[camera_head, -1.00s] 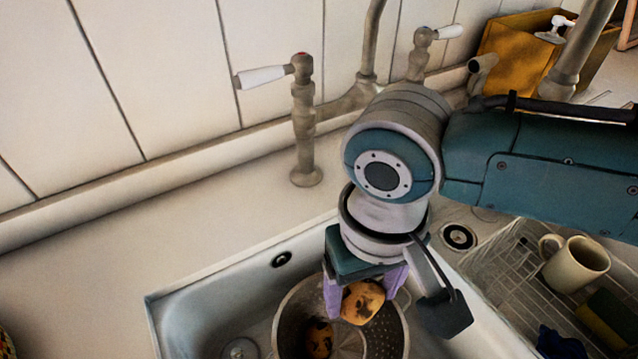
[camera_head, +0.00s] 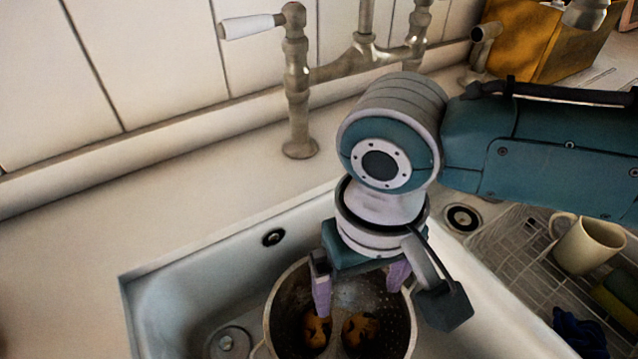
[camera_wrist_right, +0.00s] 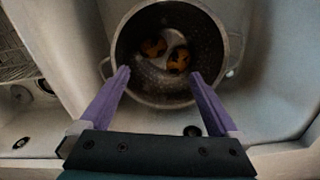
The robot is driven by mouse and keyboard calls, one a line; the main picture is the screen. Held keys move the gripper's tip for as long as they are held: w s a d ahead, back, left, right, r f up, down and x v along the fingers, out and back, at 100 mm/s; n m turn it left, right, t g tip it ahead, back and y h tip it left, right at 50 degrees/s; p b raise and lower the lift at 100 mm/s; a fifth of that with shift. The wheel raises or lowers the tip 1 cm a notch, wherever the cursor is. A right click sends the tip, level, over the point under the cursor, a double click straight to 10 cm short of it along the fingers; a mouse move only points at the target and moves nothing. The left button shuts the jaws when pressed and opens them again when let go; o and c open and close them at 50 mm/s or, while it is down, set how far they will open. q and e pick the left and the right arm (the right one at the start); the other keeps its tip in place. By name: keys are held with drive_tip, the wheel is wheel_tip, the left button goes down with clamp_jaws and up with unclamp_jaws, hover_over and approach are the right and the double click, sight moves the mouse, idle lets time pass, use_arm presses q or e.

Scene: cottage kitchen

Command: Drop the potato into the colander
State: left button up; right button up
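The colander (camera_head: 268,318) is a grey metal bowl with small holes, standing in the sink. It also shows in the right wrist view (camera_wrist_right: 205,95). Two brown, dark-spotted potatoes lie in it: one on the left (camera_head: 316,330) and one on the right (camera_head: 360,332) in the head view. Both also show in the right wrist view, one potato (camera_wrist_right: 154,47) beside the other potato (camera_wrist_right: 179,60). My right gripper (camera_head: 358,292) is open and empty above the colander, its purple fingers spread apart. My left gripper is not in view.
The white sink (camera_head: 200,270) surrounds the colander, with a drain (camera_head: 228,343) at left. Taps (camera_head: 298,90) stand behind it. A wire dish rack (camera_head: 510,255) with a cream mug (camera_head: 588,244) is at right. The counter at left is clear.

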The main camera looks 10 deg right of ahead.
use_arm(q)
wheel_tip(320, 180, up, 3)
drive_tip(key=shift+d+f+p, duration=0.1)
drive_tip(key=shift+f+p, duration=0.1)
drive_tip(key=shift+p, duration=1.05)
use_arm(e)
wheel_tip(320, 180, up, 10)
